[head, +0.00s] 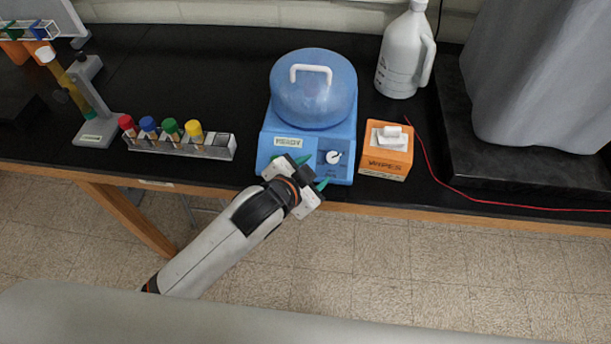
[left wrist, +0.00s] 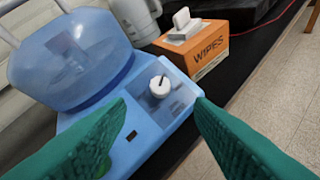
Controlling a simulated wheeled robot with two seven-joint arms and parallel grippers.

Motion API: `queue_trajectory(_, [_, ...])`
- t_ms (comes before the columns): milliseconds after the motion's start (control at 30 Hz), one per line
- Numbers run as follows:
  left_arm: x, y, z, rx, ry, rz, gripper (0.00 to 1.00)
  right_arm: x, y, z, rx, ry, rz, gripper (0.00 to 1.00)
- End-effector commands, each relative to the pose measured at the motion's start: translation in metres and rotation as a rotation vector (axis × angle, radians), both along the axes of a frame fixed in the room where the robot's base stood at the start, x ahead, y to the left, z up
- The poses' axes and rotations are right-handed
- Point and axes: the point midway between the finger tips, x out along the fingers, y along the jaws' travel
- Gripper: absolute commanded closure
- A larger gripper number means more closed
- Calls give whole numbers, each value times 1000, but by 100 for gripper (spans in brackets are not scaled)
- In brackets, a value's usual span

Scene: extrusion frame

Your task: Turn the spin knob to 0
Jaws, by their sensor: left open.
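The spin knob (head: 333,157) is a small white dial with a dark pointer line on the front of a blue centrifuge (head: 262,150). It also shows in the left wrist view (left wrist: 160,86), where the line runs up and slightly right. The markings around it are too small to read. The centrifuge's translucent blue lid (head: 314,100) with a white handle is down. My left gripper (head: 313,172), with green fingers, is open in front of the centrifuge. In the left wrist view the knob lies beyond and between the open fingertips, apart from them. My right gripper is not in view.
An orange wipes box (head: 386,160) stands close right of the centrifuge. A rack (head: 180,147) of colour-capped tubes is on the left. A white jug (head: 404,55) stands behind, and a red cable (head: 470,195) runs along the right. The bench's front edge is near my gripper.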

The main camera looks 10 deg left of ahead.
Motion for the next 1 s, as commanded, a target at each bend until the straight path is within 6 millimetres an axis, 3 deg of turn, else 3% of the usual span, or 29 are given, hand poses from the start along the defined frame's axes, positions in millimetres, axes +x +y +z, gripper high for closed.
queue_trajectory(233, [-22, 10, 13, 1, 1, 0, 52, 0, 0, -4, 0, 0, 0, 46])
queue_trajectory(867, [-25, 12, 15, 0, 2, 2, 52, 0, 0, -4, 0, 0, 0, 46])
queue_trajectory(1000, [-34, 24, 6, -17, 68, 57, 52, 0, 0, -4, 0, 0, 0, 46])
